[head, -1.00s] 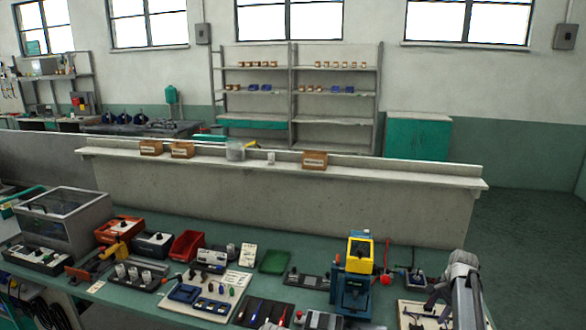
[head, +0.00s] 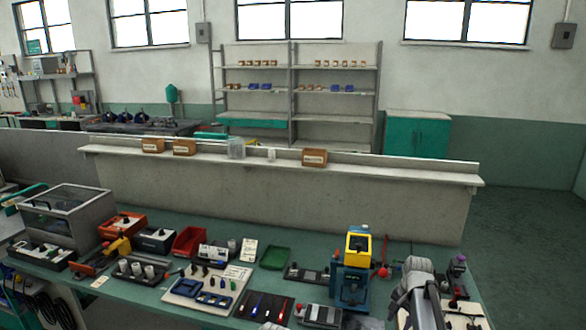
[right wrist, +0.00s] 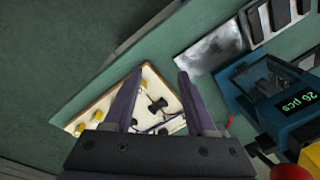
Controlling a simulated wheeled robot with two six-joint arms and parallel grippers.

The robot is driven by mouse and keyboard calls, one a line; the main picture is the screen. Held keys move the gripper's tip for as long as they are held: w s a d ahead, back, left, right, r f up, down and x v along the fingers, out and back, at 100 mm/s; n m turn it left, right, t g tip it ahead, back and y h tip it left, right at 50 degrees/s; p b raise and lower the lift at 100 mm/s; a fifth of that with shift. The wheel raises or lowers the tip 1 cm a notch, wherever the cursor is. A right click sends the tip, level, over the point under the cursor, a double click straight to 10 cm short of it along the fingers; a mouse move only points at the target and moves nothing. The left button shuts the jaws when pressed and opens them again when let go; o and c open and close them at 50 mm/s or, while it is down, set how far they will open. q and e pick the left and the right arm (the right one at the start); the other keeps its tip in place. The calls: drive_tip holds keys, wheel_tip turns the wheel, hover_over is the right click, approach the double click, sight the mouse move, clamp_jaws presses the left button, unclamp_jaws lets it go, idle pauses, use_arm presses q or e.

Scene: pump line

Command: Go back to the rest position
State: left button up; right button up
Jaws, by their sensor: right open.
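My right arm (head: 424,300) comes up from the bottom right in the head view, over the right end of the bench; its fingertips are hard to make out there. In the right wrist view my right gripper (right wrist: 157,88) has its two dark fingers spread with nothing gripped. Beyond and between the fingers is a pale board (right wrist: 95,112) with yellow and black parts, partly hidden by the gripper. I cannot tell how high the fingers are above it.
A blue and yellow machine (head: 352,284) stands left of my right arm; its blue body with a green display (right wrist: 285,105) shows in the right wrist view. Trays, tools and boxes crowd the green bench. A ledge (head: 400,173) with cardboard boxes (head: 314,158) runs behind.

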drive_tip(key=s+a+n+g+h, duration=0.1)
drive_tip(key=s+a+n, duration=1.3)
drive_tip(key=s+a, duration=0.9)
drive_tip(key=a, duration=0.2)
drive_tip(key=shift+s+a+n+g+h, duration=0.3)
drive_tip(key=shift+a+n, duration=0.1)
